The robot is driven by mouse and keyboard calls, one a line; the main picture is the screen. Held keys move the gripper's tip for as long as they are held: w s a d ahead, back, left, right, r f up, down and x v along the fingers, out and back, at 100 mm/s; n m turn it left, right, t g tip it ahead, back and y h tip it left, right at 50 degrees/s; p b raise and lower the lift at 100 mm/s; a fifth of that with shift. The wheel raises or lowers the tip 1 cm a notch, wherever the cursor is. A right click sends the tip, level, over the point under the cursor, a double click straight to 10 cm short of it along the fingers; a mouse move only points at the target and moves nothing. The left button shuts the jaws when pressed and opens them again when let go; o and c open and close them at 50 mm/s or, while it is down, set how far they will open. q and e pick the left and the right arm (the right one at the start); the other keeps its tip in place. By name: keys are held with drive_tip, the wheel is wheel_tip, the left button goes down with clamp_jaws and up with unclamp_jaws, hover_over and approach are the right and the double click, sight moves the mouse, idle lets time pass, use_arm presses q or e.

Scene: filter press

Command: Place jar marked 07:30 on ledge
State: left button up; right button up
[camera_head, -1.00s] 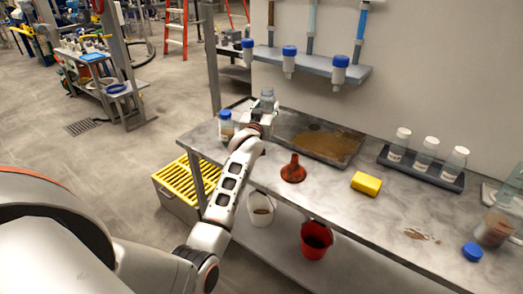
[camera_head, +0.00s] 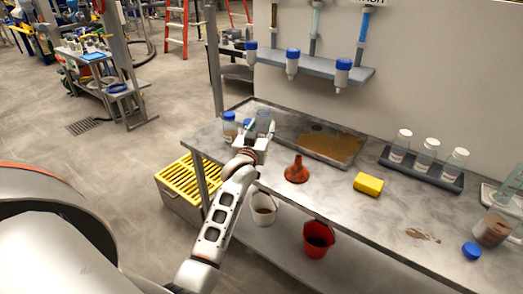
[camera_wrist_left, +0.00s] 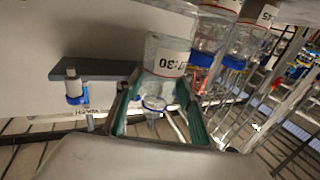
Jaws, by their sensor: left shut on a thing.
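My left gripper (camera_head: 256,140) is shut on a clear jar (camera_head: 264,121) above the back left part of the bench. In the left wrist view the jar (camera_wrist_left: 166,62) shows a white label reading 07:30, and it stands between the teal fingers of the gripper (camera_wrist_left: 155,105). A grey ledge (camera_head: 312,66) runs along the wall, up and right of the gripper, with blue-capped fittings on it. Part of a grey ledge also shows in the left wrist view (camera_wrist_left: 95,70). My right gripper is not in view.

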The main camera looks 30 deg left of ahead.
use_arm(q)
wheel_tip(320, 180, down, 4)
drive_tip(key=shift+f+b, duration=0.25)
drive_tip(key=shift+b, duration=0.05)
drive_tip(key=shift+f+b, duration=0.4)
drive_tip(key=shift+f, duration=1.85)
drive_tip(key=shift+f, duration=0.2)
drive_tip(key=o, duration=1.2)
drive_tip(key=shift+r, duration=0.2)
drive_tip(key=shift+s, duration=0.1)
